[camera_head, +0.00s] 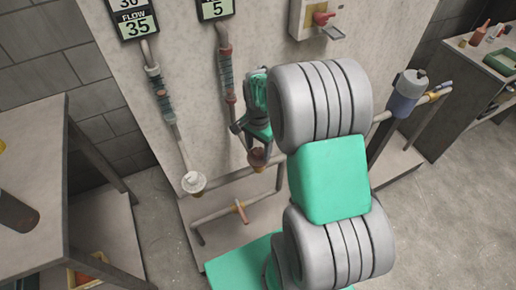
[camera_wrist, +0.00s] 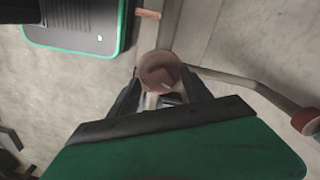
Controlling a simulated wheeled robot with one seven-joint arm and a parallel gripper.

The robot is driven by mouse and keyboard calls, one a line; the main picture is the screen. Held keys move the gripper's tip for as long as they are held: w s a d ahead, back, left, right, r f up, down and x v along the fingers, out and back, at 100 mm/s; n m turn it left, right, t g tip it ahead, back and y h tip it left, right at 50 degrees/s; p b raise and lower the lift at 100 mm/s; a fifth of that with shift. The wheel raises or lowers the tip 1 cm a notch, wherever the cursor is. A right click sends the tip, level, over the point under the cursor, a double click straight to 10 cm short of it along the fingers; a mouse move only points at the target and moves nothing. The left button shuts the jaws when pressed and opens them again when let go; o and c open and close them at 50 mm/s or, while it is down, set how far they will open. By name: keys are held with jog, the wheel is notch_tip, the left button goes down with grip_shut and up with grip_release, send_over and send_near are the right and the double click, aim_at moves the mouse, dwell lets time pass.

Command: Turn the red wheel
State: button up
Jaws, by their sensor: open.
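The red wheel (camera_head: 258,157) is a small, dull reddish round part on the pipework in front of the pale panel. In the wrist view the round reddish wheel (camera_wrist: 160,68) lies just ahead of my fingers. My gripper (camera_head: 256,143) is open and points down, directly above the wheel in the head view. In the wrist view its two dark fingertips (camera_wrist: 161,90) stand apart on either side of the wheel's near edge. I cannot tell whether they touch it. My arm partly hides the pipes in the head view.
A white round valve (camera_head: 193,182) sits on the pipe to the left, and an orange handle (camera_head: 241,211) is lower down. A table (camera_head: 32,165) stands at left; a workbench (camera_head: 462,95) stands at right.

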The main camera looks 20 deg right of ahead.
grip_shut()
dwell(0.5)
jog(key=shift+n, duration=0.4)
jog(key=n+p, duration=0.1)
jog(key=n, duration=0.2)
jog(key=shift+r+n, duration=0.1)
jog(key=shift+n, duration=0.2)
jog(key=n+p, duration=0.1)
jog(key=n, duration=0.3)
jog(key=shift+n, duration=0.3)
jog(key=n, duration=0.4)
jog(key=shift+n+p, duration=0.3)
jog(key=shift+p, duration=0.05)
jog(key=shift+n, duration=2.1)
